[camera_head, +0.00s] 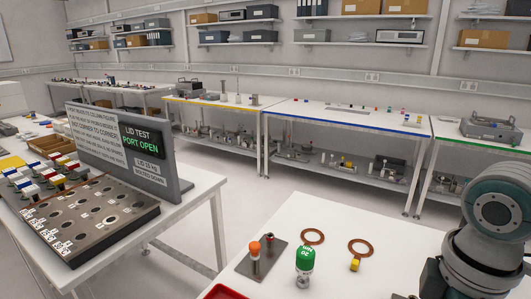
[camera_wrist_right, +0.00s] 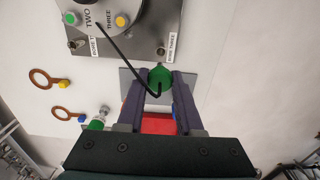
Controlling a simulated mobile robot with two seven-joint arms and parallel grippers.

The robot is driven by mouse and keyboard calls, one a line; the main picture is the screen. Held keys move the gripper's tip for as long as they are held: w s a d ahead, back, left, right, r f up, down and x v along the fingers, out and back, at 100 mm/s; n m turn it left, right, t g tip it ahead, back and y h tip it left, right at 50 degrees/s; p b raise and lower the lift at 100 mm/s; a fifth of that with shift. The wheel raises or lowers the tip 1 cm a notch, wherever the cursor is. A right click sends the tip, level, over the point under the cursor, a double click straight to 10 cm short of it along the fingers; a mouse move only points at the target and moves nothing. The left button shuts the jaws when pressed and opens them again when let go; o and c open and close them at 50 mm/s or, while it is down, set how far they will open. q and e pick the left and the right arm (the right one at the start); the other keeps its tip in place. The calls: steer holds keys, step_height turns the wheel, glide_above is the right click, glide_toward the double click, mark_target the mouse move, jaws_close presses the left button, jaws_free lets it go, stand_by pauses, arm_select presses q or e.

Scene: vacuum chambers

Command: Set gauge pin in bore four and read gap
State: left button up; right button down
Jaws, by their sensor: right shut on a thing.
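In the right wrist view my right gripper (camera_wrist_right: 160,88) is shut on a green-knobbed piece (camera_wrist_right: 160,74), probably a gauge pin. Its lower part is hidden between the fingers. The held piece is just below a metal block (camera_wrist_right: 118,42) with labels reading "TWO", "THREE" and "BORE THREE". I cannot make out a bore four label. In the head view a small grey plate (camera_head: 252,270) carries an orange-topped pin (camera_head: 255,252) and another small pin (camera_head: 270,243). My right gripper is outside the head view; only its arm shows at the right. My left gripper is in neither view.
A green-capped cylinder (camera_head: 304,262), copper rings (camera_head: 313,236) and a red tray (camera_head: 226,292) are on the near table. A sign (camera_head: 140,150) reading "PORT OPEN" stands on the left table.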

steer(key=shift+r+p, duration=0.7)
steer(key=shift+r, duration=0.25)
steer(key=shift+f, duration=0.1)
steer(key=shift+s+d+p, duration=0.35)
steer(key=shift+d, duration=0.1)
steer(key=s+d+p, duration=0.4)
steer(key=s+d, duration=0.4)
steer(key=d, duration=0.6)
steer(key=shift+s+p, duration=0.3)
steer(key=shift+s, duration=0.05)
steer(key=shift+f, duration=0.1)
